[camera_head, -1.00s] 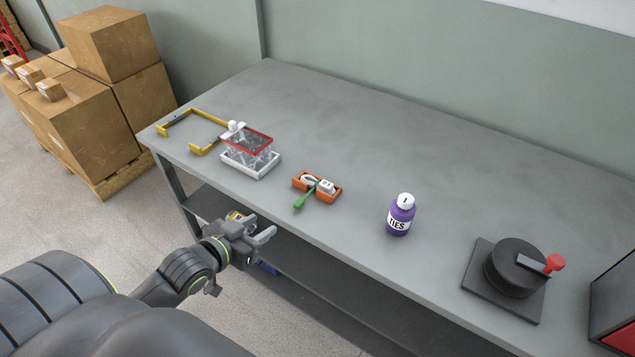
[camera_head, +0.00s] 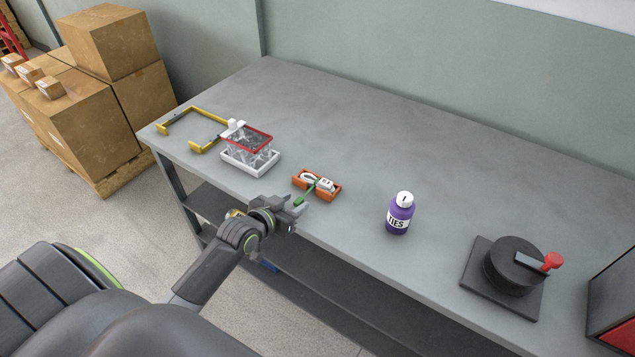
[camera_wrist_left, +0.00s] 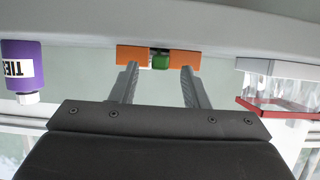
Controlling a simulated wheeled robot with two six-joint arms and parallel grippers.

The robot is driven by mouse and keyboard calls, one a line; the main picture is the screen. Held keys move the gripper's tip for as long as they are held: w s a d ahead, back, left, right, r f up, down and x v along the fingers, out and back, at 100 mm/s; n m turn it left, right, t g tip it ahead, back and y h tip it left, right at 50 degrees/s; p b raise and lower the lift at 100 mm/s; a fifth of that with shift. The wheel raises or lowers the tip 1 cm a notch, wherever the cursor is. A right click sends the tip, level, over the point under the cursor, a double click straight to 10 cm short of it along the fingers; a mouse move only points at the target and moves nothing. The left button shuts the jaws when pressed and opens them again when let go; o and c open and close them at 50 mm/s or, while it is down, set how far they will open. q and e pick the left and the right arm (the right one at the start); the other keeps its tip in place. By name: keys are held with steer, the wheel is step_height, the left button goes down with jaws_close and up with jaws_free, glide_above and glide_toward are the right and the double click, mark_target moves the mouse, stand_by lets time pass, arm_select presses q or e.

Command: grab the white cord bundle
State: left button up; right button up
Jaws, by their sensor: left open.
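The white cord bundle (camera_head: 325,184) lies in a small orange tray (camera_head: 302,189) near the front edge of the bench. A green-handled tool (camera_head: 306,195) lies across the tray's front and hides part of what is inside. My left gripper (camera_head: 299,203) is open and empty, just in front of the tray. In the left wrist view its two fingers (camera_wrist_left: 158,84) point at the orange tray (camera_wrist_left: 131,55), with the green handle (camera_wrist_left: 160,61) between them. The cord bundle is hidden in that view. My right gripper is not in view.
On the grey bench (camera_head: 370,130), a purple bottle (camera_head: 399,215) stands right of the tray. A white and red framed box (camera_head: 249,160) and a yellow bracket (camera_head: 187,112) are to the left. A black crank device (camera_head: 513,266) is at the far right. The back of the bench is clear.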

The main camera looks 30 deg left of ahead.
mark_target(301, 198)
arm_select(q)
steer(key=shift+x, duration=2.1)
steer(key=shift+r, duration=0.15)
steer(key=shift+c, duration=0.4)
jaws_close()
